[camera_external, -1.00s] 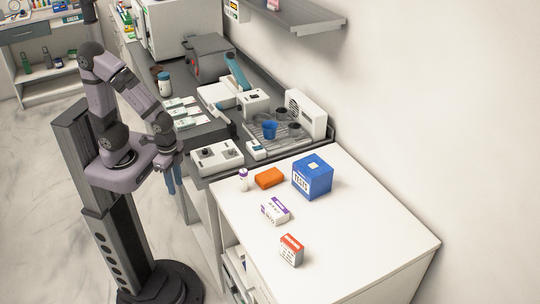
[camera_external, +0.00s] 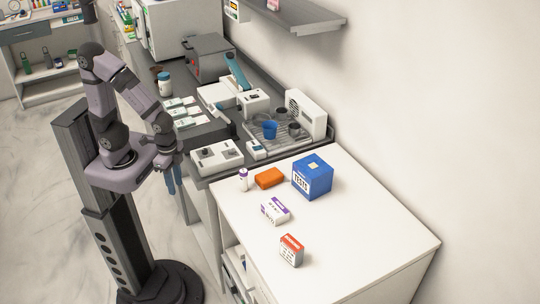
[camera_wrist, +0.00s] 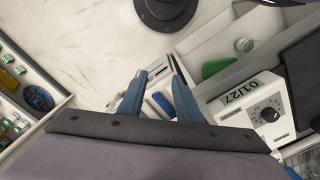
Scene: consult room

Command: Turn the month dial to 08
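The white dial device (camera_external: 217,156) sits on the dark counter near its front edge, with dark knobs on its top. In the wrist view, part of the device (camera_wrist: 232,108) shows at the right, with a round black dial (camera_wrist: 268,114) inside a ring of marks. A plate with an upside-down number (camera_wrist: 241,89), which seems to read 01/27, is beside the dial.
A white cabinet top (camera_external: 360,235) holds an orange block (camera_external: 269,177), a blue box (camera_external: 312,178), small cartons and a vial. A blue cup (camera_external: 270,129) stands on a rack behind the device. A shelf (camera_external: 290,17) juts from the wall.

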